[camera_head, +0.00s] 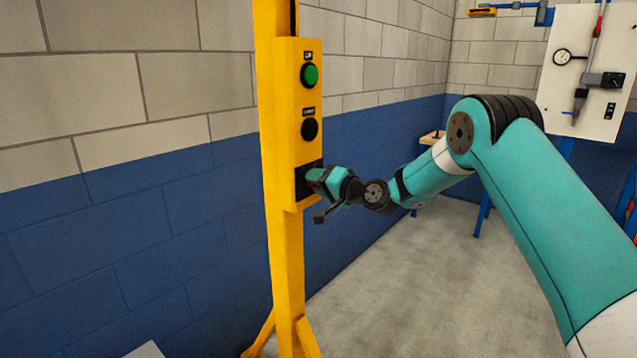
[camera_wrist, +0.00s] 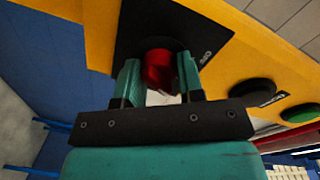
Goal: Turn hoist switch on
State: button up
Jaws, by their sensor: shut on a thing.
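A yellow control box (camera_head: 288,130) is mounted on a yellow post. At its lower end is a black plate (camera_head: 302,186). The black plate also shows in the wrist view (camera_wrist: 136,30), with a red rotary knob (camera_wrist: 160,66) on it. My gripper (camera_wrist: 159,80) has one finger on each side of the red knob and is shut on it. In the head view, my gripper (camera_head: 318,180) reaches the black plate from the right and hides most of the knob. The knob's angle cannot be read, and its label is only partly visible.
Above the plate are a black button (camera_head: 310,129) and a green button (camera_head: 310,75). The yellow post (camera_head: 286,250) stands before a blue and grey block wall. A white panel (camera_head: 570,60) with a gauge stands at the right. Grey floor (camera_head: 400,290) is clear between.

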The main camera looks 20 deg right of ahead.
jog(key=shift+w+d, duration=0.1)
jog(key=shift+d, duration=0.05)
jog(key=o, duration=0.9)
jog(key=shift+b+v, duration=2.6)
jog(key=shift+v, duration=6.1)
jog(key=shift+f, duration=0.1)
